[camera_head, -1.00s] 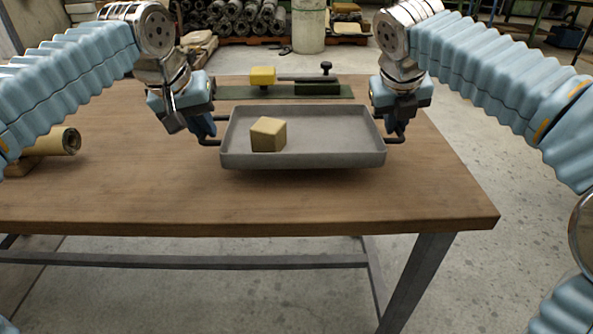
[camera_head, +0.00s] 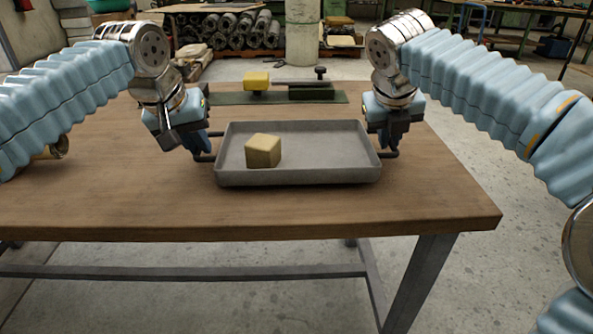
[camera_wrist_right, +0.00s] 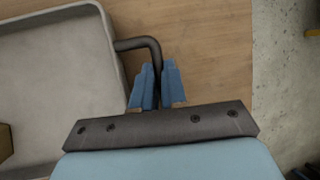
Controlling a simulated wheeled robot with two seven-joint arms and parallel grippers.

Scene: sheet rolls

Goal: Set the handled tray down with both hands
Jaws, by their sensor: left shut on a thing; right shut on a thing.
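The grey handled tray (camera_head: 330,160) is level at the middle of the wooden table (camera_head: 430,195); it is at or very near the tabletop, and I cannot tell whether it touches. A tan block (camera_head: 263,151) sits inside it, left of centre. My left gripper (camera_head: 205,150) is shut on the dark handle at the tray's left end. My right gripper (camera_head: 386,145) is shut on the right handle. In the right wrist view, the blue fingers (camera_wrist_right: 157,85) close around the dark bent handle (camera_wrist_right: 140,45), beside the tray wall (camera_wrist_right: 112,50).
Behind the tray lies a green strip (camera_head: 225,98) with a yellow block (camera_head: 256,80) and a dark piece with a knob (camera_head: 320,82). A brown roll (camera_head: 55,150) is partly hidden behind my left arm. The front of the table is clear.

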